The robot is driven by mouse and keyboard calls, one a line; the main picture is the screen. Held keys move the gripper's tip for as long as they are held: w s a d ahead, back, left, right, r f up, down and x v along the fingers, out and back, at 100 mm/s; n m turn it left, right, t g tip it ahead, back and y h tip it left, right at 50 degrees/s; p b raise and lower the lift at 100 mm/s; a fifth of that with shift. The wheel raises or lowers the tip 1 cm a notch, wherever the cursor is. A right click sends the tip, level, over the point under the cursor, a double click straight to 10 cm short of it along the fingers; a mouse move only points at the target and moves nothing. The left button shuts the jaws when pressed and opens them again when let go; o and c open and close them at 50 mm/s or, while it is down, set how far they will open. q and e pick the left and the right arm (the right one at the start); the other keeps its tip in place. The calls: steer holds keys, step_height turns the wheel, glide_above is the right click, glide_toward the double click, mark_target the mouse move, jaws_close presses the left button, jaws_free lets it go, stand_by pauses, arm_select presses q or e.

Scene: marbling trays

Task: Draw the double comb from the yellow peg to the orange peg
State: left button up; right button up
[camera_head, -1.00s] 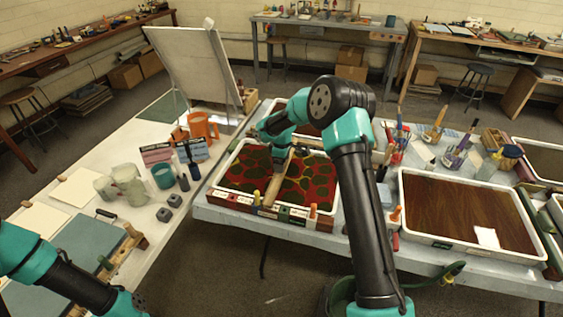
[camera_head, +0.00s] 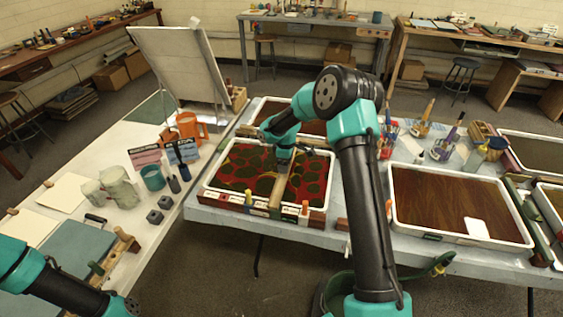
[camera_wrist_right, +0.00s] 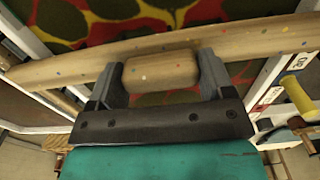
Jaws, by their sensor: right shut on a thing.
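The double comb (camera_head: 278,188) is a pale wooden bar with a short handle, lying across the marbled tray (camera_head: 226,200) from back to front. The bath shows a red, dark green and yellow pattern on both sides of it. The yellow peg (camera_head: 247,198) stands on the front rim left of the comb, the orange peg (camera_head: 305,207) right of it; the comb's front end is about midway between them. My right gripper (camera_head: 284,158) is shut on the comb's handle (camera_wrist_right: 160,72), seen between its fingers in the right wrist view. The comb's teeth are hidden.
A brown bath in a white-rimmed tray (camera_head: 420,233) lies to the right, with a white card on it. Another tray (camera_head: 258,112) is behind. My right arm crosses the middle.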

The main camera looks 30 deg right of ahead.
steer(key=shift+s+d+f, duration=0.15)
steer(key=shift+s+d, duration=0.25)
steer(key=shift+s, duration=0.1)
steer(key=shift+s+d, duration=2.25)
steer(key=shift+d, duration=0.2)
step_height(320, 180, up, 10)
stand_by(0.5)
steer(key=shift+w, duration=0.1)
